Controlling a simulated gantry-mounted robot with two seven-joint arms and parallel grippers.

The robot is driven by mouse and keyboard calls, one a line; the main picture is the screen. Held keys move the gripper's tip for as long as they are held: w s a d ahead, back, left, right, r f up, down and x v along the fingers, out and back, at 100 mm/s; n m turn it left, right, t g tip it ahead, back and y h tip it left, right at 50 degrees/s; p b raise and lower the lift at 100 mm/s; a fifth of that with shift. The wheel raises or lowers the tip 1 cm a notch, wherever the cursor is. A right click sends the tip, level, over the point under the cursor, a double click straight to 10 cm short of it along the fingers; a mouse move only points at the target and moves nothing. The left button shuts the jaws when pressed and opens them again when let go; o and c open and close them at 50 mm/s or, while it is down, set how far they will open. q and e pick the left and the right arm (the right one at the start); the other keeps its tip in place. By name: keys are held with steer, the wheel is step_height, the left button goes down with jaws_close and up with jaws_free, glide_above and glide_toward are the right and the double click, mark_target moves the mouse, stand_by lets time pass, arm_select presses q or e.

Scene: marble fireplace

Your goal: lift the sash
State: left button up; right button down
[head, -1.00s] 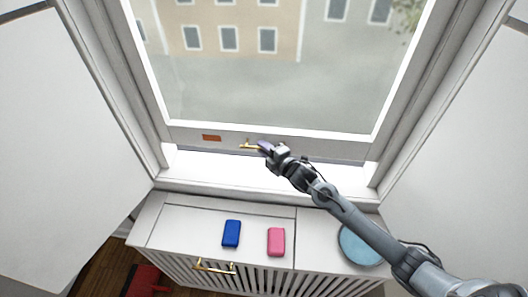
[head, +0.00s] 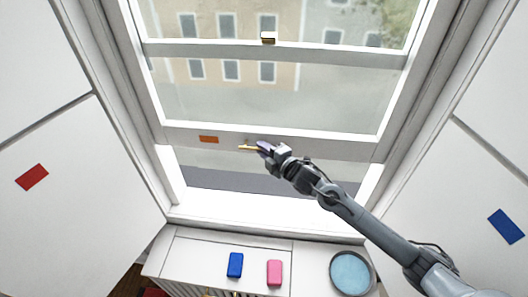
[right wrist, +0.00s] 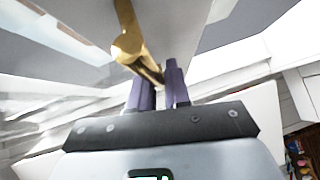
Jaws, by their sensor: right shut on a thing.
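The white window sash (head: 330,143) has an open gap below its bottom rail, above the white sill. A brass handle (head: 246,149) sits on that rail and also shows large in the right wrist view (right wrist: 128,45). My right gripper (head: 263,147) is shut on the right part of the handle. In the right wrist view its purple-grey fingers (right wrist: 158,78) stand on either side of the brass bar. An orange patch (head: 208,139) is on the rail to the left of the handle. My left gripper is not in view.
Below the sill, a white cabinet top (head: 200,248) bears a blue block (head: 235,265), a pink block (head: 274,272) and a round teal dish (head: 352,272). White panels with a red patch (head: 31,177) and a blue patch (head: 506,226) flank the window. A latch (head: 268,38) sits higher up.

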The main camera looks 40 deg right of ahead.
steer(key=shift+r, duration=0.25)
steer(key=c, duration=1.2)
jaws_free()
steer(key=shift+f, duration=0.1)
steer(key=shift+f, duration=0.1)
steer(key=shift+f+b, duration=0.45)
steer(key=shift+f, duration=0.1)
step_height(320, 180, down, 30)
steer(key=b, duration=2.3)
